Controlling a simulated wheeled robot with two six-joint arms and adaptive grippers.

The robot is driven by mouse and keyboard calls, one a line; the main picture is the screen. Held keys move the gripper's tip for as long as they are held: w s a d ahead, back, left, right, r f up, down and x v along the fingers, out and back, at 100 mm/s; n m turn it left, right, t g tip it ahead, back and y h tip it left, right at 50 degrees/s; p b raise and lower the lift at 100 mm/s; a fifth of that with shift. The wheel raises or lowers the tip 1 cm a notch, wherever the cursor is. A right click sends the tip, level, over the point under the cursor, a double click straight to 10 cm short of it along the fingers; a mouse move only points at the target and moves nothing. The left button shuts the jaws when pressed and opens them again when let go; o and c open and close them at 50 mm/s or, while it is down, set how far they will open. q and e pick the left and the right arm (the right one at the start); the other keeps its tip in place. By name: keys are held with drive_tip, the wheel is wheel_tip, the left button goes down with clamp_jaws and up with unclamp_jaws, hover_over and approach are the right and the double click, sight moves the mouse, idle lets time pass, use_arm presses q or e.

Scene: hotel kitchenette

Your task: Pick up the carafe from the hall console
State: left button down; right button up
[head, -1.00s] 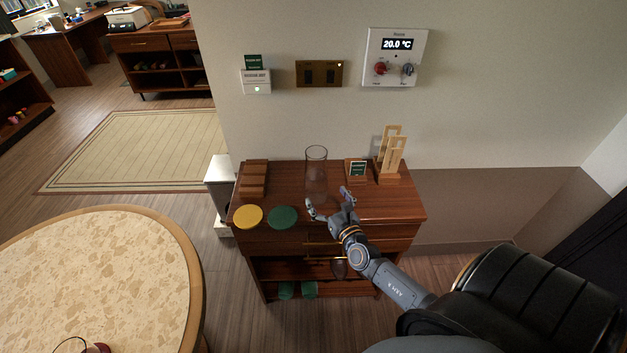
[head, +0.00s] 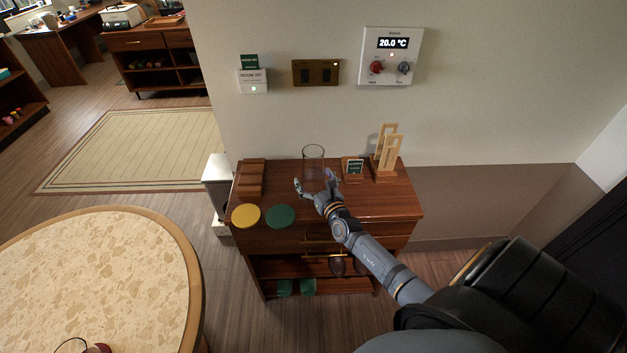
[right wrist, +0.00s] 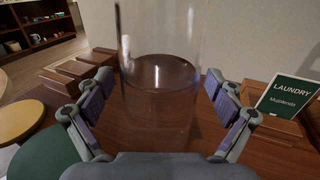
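The carafe (head: 313,163) is a clear glass cylinder standing upright on the hall console (head: 378,203). It also fills the middle of the right wrist view (right wrist: 160,90). My right gripper (head: 313,187) is open at the front of the carafe. In the right wrist view its two fingers stand on either side of the glass, with a gap visible at each side. The carafe's lower part is partly hidden behind the gripper in the head view. My left gripper is not in view.
Yellow (head: 246,215) and green (head: 280,216) discs lie at the console's front left. A slatted wooden piece (head: 251,178) sits behind them. A small laundry sign (head: 354,169) and a wooden rack (head: 386,155) stand right of the carafe. The wall is close behind.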

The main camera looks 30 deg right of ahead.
drive_tip(key=shift+w, duration=0.1)
drive_tip(key=c, duration=1.4)
drive_tip(key=shift+r, duration=0.1)
drive_tip(key=shift+c, duration=1.2)
drive_tip(key=shift+r, duration=0.1)
drive_tip(key=shift+r+p, duration=0.45)
drive_tip(key=shift+r, duration=0.35)
drive_tip(key=s+r+p, duration=0.1)
drive_tip(key=r+p, duration=0.1)
drive_tip(key=s+a+r+p, duration=0.1)
drive_tip(key=s+r+p, duration=0.1)
drive_tip(key=r, duration=0.1)
drive_tip(key=s+a+r+p, duration=0.1)
drive_tip(key=r+p, duration=0.1)
drive_tip(key=r, duration=0.1)
drive_tip(key=shift+s+a, duration=0.25)
drive_tip(key=shift+s, duration=0.05)
approach(311, 161)
drive_tip(key=shift+a+r+p, duration=0.4)
drive_tip(key=shift+a+r, duration=0.95)
drive_tip(key=shift+r, duration=0.25)
